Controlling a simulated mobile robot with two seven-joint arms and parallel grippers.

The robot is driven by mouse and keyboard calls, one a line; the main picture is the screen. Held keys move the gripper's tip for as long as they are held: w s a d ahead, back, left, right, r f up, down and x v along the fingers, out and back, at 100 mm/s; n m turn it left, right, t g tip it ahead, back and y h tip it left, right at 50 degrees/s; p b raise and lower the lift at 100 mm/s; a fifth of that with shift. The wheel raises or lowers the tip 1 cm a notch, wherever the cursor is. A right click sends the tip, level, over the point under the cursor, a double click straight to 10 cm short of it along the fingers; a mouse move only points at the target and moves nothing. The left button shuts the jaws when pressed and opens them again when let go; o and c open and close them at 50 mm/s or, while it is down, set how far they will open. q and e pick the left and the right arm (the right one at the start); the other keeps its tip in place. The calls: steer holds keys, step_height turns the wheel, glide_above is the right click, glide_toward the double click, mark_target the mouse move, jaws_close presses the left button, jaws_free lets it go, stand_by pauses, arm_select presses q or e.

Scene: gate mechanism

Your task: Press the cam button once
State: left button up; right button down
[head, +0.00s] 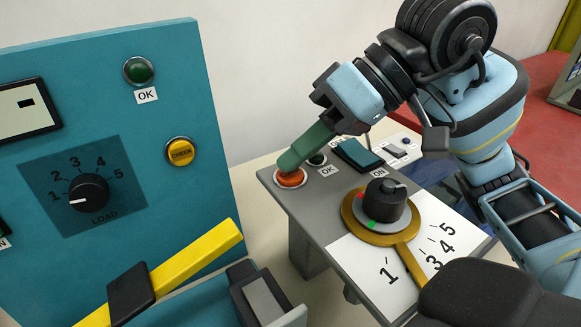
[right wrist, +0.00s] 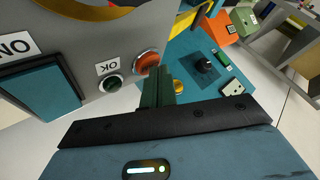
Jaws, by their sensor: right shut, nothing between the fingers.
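An orange-red round button (head: 290,177) sits near the far left corner of the grey panel (head: 318,212); no label naming it shows. My right gripper (head: 288,162) is shut, with nothing between its green fingers. The fingertips slant down right at the button's top and cover part of it; I cannot tell whether it is pushed in. In the right wrist view the fingers (right wrist: 156,88) end beside the button (right wrist: 146,62), overlapping its edge. My left gripper is not in view.
Beside the button are a dark green lamp (head: 317,159) marked OK and a teal rocker switch (head: 357,154) marked ON. A black knob (head: 385,200) with a gold pointer stands nearer.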

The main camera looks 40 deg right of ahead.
mark_target(300, 172)
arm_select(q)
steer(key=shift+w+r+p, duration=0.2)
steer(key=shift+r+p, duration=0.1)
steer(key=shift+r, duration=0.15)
arm_select(e)
steer(key=shift+r, duration=0.65)
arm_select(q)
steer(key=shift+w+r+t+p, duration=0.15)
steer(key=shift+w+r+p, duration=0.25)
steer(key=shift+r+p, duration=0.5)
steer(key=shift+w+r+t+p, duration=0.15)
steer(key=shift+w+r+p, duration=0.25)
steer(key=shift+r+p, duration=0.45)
arm_select(e)
steer(key=shift+r, duration=2.45)
